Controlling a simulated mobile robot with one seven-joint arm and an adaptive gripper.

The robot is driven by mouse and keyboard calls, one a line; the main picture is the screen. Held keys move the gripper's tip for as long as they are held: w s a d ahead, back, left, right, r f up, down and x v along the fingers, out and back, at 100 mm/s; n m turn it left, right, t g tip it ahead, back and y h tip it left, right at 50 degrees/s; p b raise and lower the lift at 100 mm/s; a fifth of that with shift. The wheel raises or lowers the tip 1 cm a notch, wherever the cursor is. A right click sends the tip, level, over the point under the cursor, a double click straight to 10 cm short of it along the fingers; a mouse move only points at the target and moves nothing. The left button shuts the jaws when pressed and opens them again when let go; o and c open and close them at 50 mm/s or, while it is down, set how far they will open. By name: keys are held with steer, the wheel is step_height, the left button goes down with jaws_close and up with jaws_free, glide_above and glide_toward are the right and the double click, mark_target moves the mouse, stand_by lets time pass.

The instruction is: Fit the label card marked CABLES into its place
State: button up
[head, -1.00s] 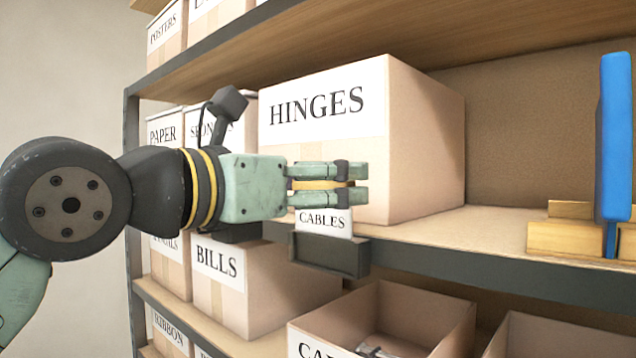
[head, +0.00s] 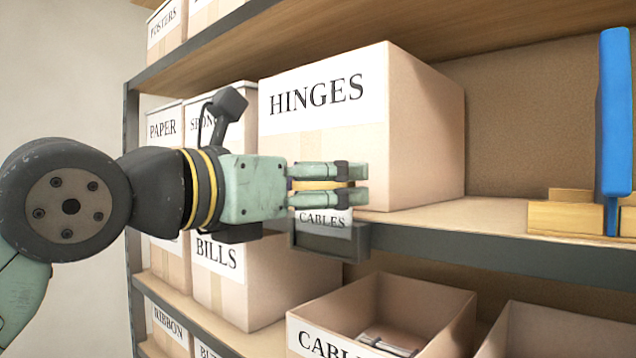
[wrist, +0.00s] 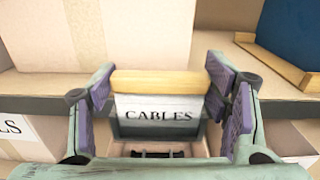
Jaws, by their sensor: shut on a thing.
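The CABLES label card (head: 323,220) is white with black lettering and hangs below a wooden grip strip (wrist: 160,83). My gripper (head: 362,184) is shut on that strip, with a finger at each end in the wrist view. The dark label holder (head: 330,244) is on the shelf's front edge, below the HINGES box. The card's lower part overlaps the holder's upper part in the head view, and the card looks slightly tilted. The card also faces the wrist view (wrist: 158,116), with the dark holder beneath it. I cannot tell whether its lower edge is inside the holder.
The HINGES box (head: 420,130) stands right behind my gripper. An open box labelled CABLES (head: 440,325) sits on the shelf below. A blue panel (head: 613,125) in a wooden stand (head: 560,220) is at right. Shelf space between is clear.

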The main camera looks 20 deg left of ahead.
steer(key=shift+f+b, duration=0.9)
steer(key=shift+b, duration=0.1)
stand_by(0.6)
stand_by(0.3)
steer(key=o, duration=0.9)
steer(key=v, duration=1.2)
